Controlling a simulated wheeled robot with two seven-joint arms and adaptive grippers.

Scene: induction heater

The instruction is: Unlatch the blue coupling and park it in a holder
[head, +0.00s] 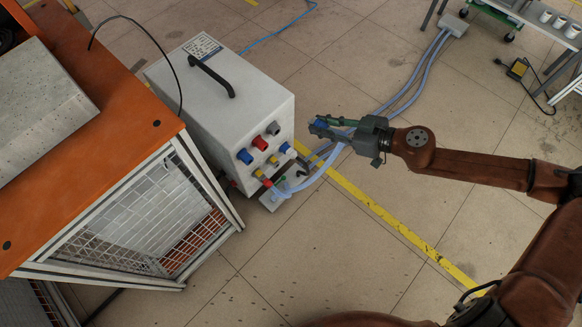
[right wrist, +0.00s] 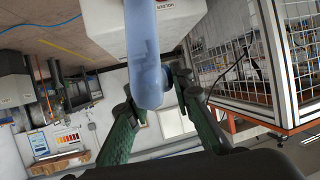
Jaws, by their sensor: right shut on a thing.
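The blue coupling (head: 319,126) is at the tips of my right gripper (head: 324,124), which is shut on it in the air, right of the heater box (head: 240,95). In the right wrist view, a translucent blue coupling end and hose (right wrist: 148,60) pass between the green fingers of my right gripper (right wrist: 155,98). The heater's front has blue (head: 245,156), red (head: 259,142) and grey (head: 273,128) ports, with smaller fittings below. The coupling's latch and the holder cannot be made out clearly. My left gripper is not in view.
Pale blue hoses (head: 425,72) run along the floor past the heater to a grey box (head: 453,25). An orange-topped bench with a mesh cage (head: 150,220) stands at the left. A yellow floor line (head: 385,215) crosses open floor below my right arm.

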